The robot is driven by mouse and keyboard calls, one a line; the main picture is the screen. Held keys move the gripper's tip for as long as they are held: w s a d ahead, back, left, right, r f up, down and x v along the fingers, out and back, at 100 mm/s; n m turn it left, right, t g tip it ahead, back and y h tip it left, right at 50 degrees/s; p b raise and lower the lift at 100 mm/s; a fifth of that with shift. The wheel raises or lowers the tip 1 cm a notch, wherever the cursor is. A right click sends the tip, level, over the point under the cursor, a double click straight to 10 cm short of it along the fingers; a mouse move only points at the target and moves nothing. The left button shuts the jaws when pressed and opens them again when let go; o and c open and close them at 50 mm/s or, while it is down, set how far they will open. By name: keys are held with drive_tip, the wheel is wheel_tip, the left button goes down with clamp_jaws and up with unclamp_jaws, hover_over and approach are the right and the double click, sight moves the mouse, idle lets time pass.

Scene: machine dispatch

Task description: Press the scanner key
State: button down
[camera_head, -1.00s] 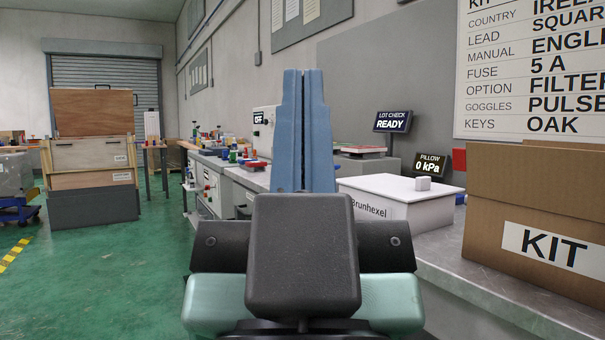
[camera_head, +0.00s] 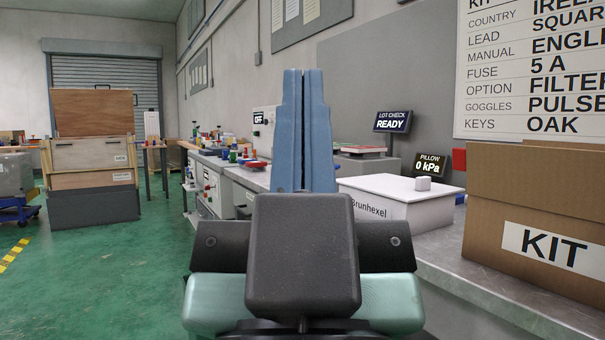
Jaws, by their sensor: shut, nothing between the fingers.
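My gripper (camera_head: 304,75) stands upright in the middle of the view, with its two blue fingers shut together and nothing between them. No thing in view is clearly marked as the scanner key. A display reading "LOT CHECK READY" (camera_head: 392,121) stands on the bench right of my fingers. Below it is a grey device with a pale top (camera_head: 361,150), partly hidden behind the white box. My fingers and wrist hide part of the bench behind them. I cannot tell how far the fingers are from the devices.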

idle(0.3)
wheel_tip(320, 180, up, 42)
drive_tip(key=p, duration=4.2)
